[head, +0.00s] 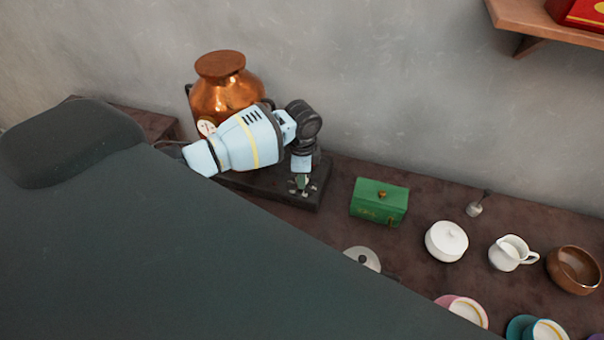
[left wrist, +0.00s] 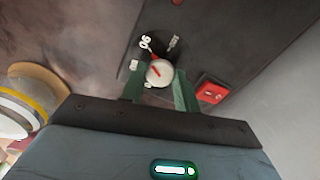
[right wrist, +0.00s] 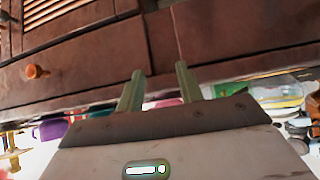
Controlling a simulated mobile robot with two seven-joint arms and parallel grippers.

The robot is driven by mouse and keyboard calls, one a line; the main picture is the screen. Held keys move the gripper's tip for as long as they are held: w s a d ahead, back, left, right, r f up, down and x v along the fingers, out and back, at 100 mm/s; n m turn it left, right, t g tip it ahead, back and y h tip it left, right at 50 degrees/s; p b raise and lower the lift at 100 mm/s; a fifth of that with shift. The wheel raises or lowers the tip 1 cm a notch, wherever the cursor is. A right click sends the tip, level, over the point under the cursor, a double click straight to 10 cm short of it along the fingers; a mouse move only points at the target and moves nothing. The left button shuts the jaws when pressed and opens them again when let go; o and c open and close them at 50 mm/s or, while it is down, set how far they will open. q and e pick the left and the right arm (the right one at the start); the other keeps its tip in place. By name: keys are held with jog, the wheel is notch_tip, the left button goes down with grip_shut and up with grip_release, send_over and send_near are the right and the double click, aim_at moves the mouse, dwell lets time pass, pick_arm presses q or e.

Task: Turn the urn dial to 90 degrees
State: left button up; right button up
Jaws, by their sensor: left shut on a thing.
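The copper urn (head: 222,97) stands on a dark base (head: 313,197) against the wall, partly hidden by my left arm. My left gripper (head: 301,184) is at the right part of this base. In the left wrist view the urn dial (left wrist: 160,78) is a white knob with a red pointer, between the two green fingers, which are shut on it. The pointer aims up-left, between the 90 label (left wrist: 145,43) and a label at the left. Another label is at the upper right. My right gripper (right wrist: 160,84) is open and empty, facing brown wooden furniture.
A red switch (left wrist: 212,90) sits beside the dial. Right of the base are a green box (head: 379,201), a white lidded pot (head: 446,241), a white jug (head: 512,253) and a wooden bowl (head: 574,270). A wooden knob (right wrist: 36,72) juts out near my right gripper.

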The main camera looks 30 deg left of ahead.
pick_arm(q)
jog(key=o, duration=1)
jog(key=shift+c, duration=0.2)
notch_tip(320, 180, up, 8)
jog(key=shift+f, duration=0.1)
jog(key=shift+s+f, duration=0.1)
jog(key=shift+s, duration=0.05)
